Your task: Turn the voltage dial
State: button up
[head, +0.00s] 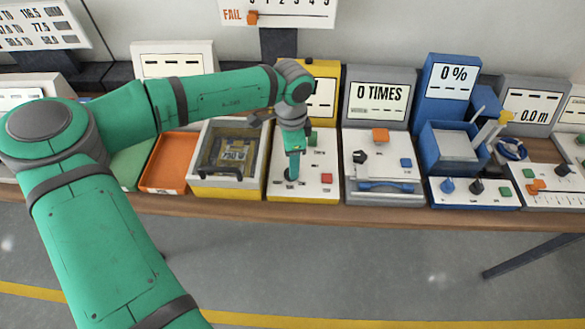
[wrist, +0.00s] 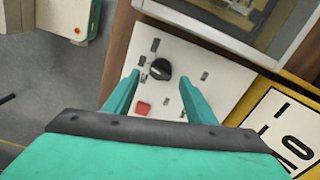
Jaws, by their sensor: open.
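The black voltage dial (wrist: 160,70) sits on the white panel (wrist: 189,60) of the yellow-based station in the wrist view. It lies between the tips of my gripper (wrist: 160,79), whose two teal fingers are apart with nothing held. I cannot tell whether the fingertips touch the dial or how far above it they are. In the head view my gripper (head: 291,176) points down over the left part of the same panel (head: 310,188), and it hides the dial.
A red button (wrist: 143,107) lies near the left finger; it also shows in the head view (head: 326,178). A green button (head: 312,138) is at the panel's back. The grey "0 TIMES" station (head: 377,97) stands to the right, a clear-lidded box (head: 228,150) to the left.

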notch_tip(320, 180, up, 6)
jog(key=d, duration=0.2)
jog(key=shift+w+r, duration=0.25)
jog(key=shift+w, duration=0.15)
jog(key=shift+d, duration=0.1)
